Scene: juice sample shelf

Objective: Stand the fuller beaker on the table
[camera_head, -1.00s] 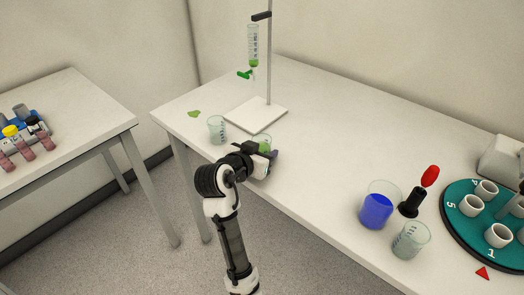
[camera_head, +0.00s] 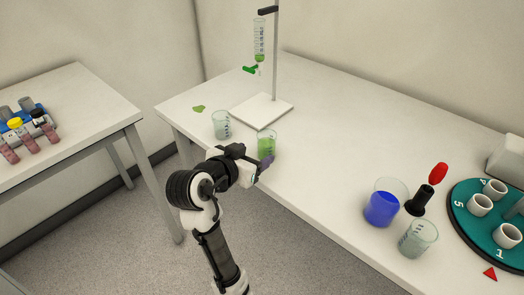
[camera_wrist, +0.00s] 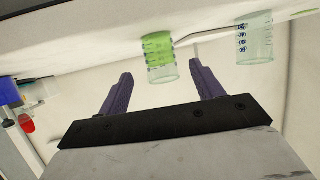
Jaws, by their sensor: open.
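A small beaker with green liquid (camera_head: 266,144) stands upright on the table (camera_head: 330,150) near its front edge, just beyond my gripper (camera_head: 262,167). In the wrist view this green beaker (camera_wrist: 158,57) lies ahead of and between the two purple fingers of my gripper (camera_wrist: 162,88), which are apart with nothing between them. A second small beaker (camera_head: 221,124), which looks empty, stands to the left of the green one. It also shows in the wrist view (camera_wrist: 255,38). The green beaker is the fuller of these two.
A burette stand (camera_head: 263,111) with a green-tapped burette (camera_head: 260,45) stands behind the beakers. A green spill (camera_head: 198,108) lies at left. A blue-liquid beaker (camera_head: 384,204), a clear beaker (camera_head: 418,238) and a teal carousel (camera_head: 462,228) stand at right. The table's middle is clear.

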